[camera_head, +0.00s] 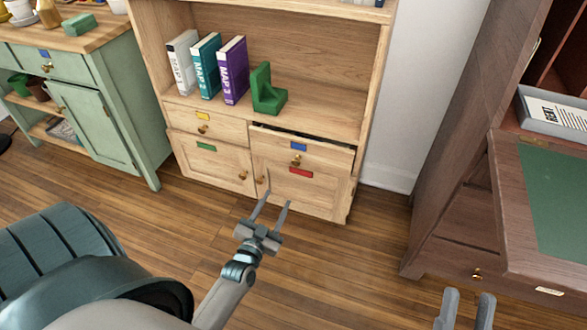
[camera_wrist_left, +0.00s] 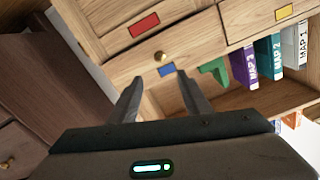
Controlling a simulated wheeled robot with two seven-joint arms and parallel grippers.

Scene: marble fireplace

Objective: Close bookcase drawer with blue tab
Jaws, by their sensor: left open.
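The bookcase (camera_head: 290,45) is light wood with several labelled fronts at its base. The drawer with the blue tab (camera_head: 301,153) is at the right and stands partly open, with a dark gap along its top edge. Its brass knob (camera_head: 295,161) is below the tab. In the left wrist view the blue tab (camera_wrist_left: 167,70) and brass knob (camera_wrist_left: 160,57) lie beyond my fingers. My left gripper (camera_head: 279,202) is open and empty, in front of and below that drawer, apart from it. My right gripper (camera_head: 467,296) shows only as finger ends at the bottom right, apart and empty.
The yellow-tab drawer (camera_head: 207,125) beside it looks shut. Green-tab (camera_head: 211,158) and red-tab (camera_head: 300,186) doors are below. Books (camera_head: 233,70) and a green bookend (camera_head: 267,92) stand on the shelf. A green cabinet (camera_head: 105,125) is left, a dark desk (camera_head: 450,215) right. Floor between is clear.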

